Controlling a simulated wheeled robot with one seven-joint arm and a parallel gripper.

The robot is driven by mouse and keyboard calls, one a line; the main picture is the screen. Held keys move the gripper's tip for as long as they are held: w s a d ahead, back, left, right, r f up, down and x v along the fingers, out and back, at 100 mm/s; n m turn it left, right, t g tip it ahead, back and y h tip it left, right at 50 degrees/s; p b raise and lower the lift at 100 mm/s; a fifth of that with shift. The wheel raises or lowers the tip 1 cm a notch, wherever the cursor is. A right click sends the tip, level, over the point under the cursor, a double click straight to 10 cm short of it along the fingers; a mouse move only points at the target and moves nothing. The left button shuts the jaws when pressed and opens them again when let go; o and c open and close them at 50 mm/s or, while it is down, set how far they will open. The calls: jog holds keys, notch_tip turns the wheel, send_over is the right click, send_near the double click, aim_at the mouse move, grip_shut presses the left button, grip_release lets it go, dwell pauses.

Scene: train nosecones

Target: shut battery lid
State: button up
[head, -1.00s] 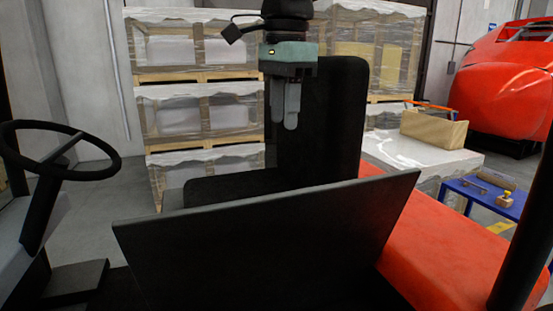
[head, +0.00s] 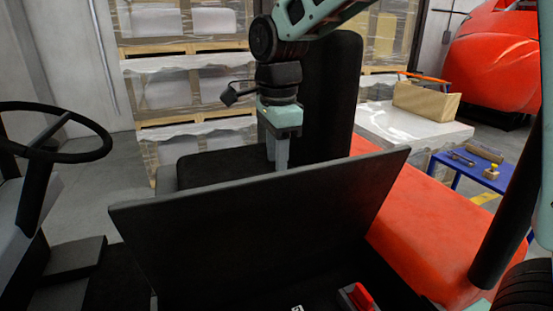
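The battery lid (head: 260,225) is a large black panel, standing raised and tilted across the middle of the head view. Below its lower edge the dark battery compartment is partly in view, with a red part (head: 359,297) in it. My gripper (head: 278,168) points down behind the lid's top edge, in front of the black seat. Its fingertips are at or just behind that edge and partly hidden by it. I cannot tell whether it touches the lid. The fingers look close together, with nothing seen between them, but their gap is not clear.
A steering wheel (head: 50,135) is at the left. The black seat back (head: 335,95) stands close behind my gripper. A red body panel (head: 425,235) and a black post (head: 510,210) are at the right. Wrapped pallets (head: 190,80) and a blue table (head: 470,165) stand farther back.

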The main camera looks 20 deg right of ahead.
jog(key=shift+f, duration=1.15)
grip_shut()
